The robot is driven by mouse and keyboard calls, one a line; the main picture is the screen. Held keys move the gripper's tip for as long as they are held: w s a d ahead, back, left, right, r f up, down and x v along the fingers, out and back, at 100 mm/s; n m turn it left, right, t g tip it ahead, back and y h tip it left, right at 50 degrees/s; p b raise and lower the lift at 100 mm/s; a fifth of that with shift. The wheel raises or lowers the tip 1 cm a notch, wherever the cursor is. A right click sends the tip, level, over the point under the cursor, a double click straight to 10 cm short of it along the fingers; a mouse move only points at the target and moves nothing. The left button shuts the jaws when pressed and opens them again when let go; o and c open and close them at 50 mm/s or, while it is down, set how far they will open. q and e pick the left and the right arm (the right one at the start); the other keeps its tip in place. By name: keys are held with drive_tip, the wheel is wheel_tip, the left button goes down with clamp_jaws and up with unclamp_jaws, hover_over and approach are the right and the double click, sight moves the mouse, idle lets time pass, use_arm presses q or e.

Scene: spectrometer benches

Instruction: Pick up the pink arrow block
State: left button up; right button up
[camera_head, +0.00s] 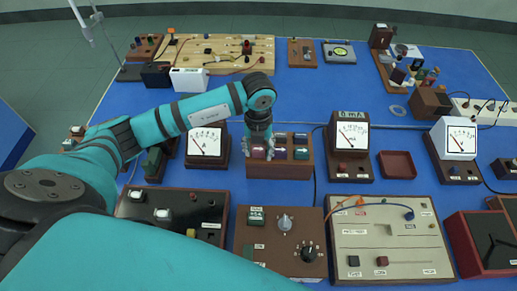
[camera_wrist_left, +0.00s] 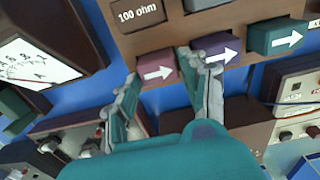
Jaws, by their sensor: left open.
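The pink arrow block (camera_wrist_left: 157,70) carries a white arrow and sits at the front edge of a brown wooden rack (camera_wrist_left: 135,44) in the left wrist view. In the head view the pink block (camera_head: 259,153) shows just below my left gripper (camera_head: 260,140), partly hidden by it. In the left wrist view my left gripper (camera_wrist_left: 160,82) is open, with one finger on each side of the pink block's near end; contact cannot be told. A purple arrow block (camera_wrist_left: 220,48) is close beside the right finger, and a green one (camera_wrist_left: 278,38) lies beyond it. My right gripper is not in view.
The rack (camera_head: 280,171) stands mid-table between two analog meters (camera_head: 207,142) (camera_head: 352,135). Instrument panels (camera_head: 281,240) (camera_head: 390,235) fill the front. A small red-brown tray (camera_head: 397,166) is at the right. Bare blue table shows behind the rack.

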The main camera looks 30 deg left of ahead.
sight(259, 150)
use_arm(q)
drive_tip(key=shift+f, duration=0.15)
drive_tip(key=c, duration=0.8)
drive_tip(key=shift+o, duration=0.2)
wheel_tip(259, 150, up, 9)
drive_tip(key=shift+w+r+b, duration=0.1)
drive_tip(key=shift+r+b, duration=0.05)
drive_tip(key=shift+b, duration=1.1)
drive_tip(key=shift+r+p, duration=0.9)
drive_tip(key=shift+r, duration=1)
